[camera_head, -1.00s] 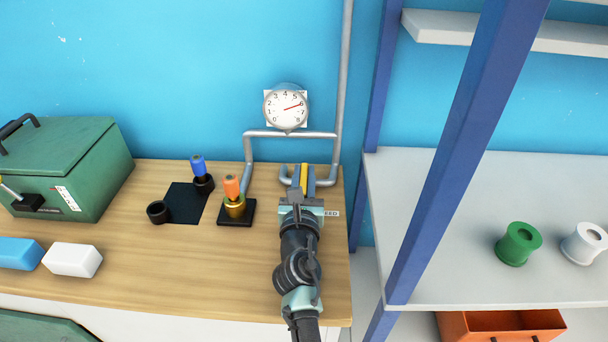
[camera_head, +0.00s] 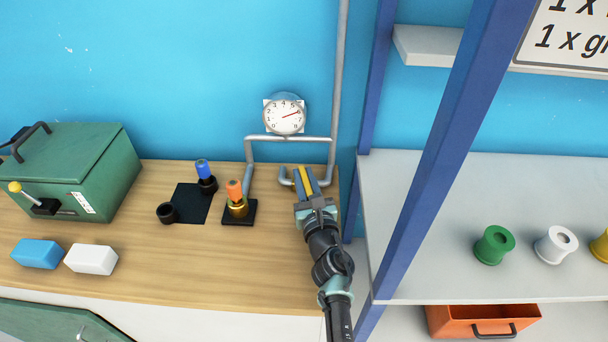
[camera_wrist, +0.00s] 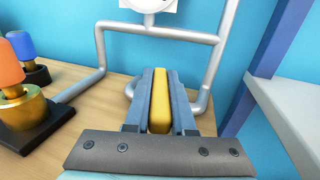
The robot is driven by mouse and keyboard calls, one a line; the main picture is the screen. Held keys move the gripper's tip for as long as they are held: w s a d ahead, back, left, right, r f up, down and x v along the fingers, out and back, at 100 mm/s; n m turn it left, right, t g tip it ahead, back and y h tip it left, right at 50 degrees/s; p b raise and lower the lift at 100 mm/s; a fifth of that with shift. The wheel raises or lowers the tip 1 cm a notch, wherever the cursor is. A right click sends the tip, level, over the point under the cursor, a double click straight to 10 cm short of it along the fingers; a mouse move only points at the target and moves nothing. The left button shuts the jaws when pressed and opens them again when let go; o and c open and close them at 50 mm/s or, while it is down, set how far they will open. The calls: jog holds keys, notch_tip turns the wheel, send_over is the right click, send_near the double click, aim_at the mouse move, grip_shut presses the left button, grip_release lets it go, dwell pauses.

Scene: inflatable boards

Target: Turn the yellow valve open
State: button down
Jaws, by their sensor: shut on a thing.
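The yellow valve handle (camera_wrist: 160,105) is a flat bar between the two grey-blue fingers of my gripper (camera_wrist: 160,100) in the wrist view. My gripper is shut on it, with a finger along each side. In the head view the yellow handle (camera_head: 306,180) shows as a thin strip between the fingers of my gripper (camera_head: 306,179), next to the grey pipe at the wall. The fingers point toward the wall. The valve's body and its joint with the pipe are hidden behind the fingers.
A round gauge (camera_head: 284,115) hangs above the pipe (camera_head: 292,137). An orange-topped peg (camera_head: 235,193) and a blue-topped peg (camera_head: 203,171) stand to the left. A blue shelf post (camera_head: 440,150) rises on the right. The front middle of the bench is clear.

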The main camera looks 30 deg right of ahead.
jog(key=c, duration=0.8)
grip_release()
jog(key=shift+o, duration=0.2)
jog(key=shift+s, duration=0.1)
jog(key=p+v, duration=0.2)
jog(key=v, duration=0.9)
jog(key=shift+s+a+f, duration=0.1)
jog(key=shift+s, duration=0.15)
jog(key=shift+s+a, duration=0.25)
jog(key=shift+s, duration=0.3)
jog(key=shift+c, duration=0.3)
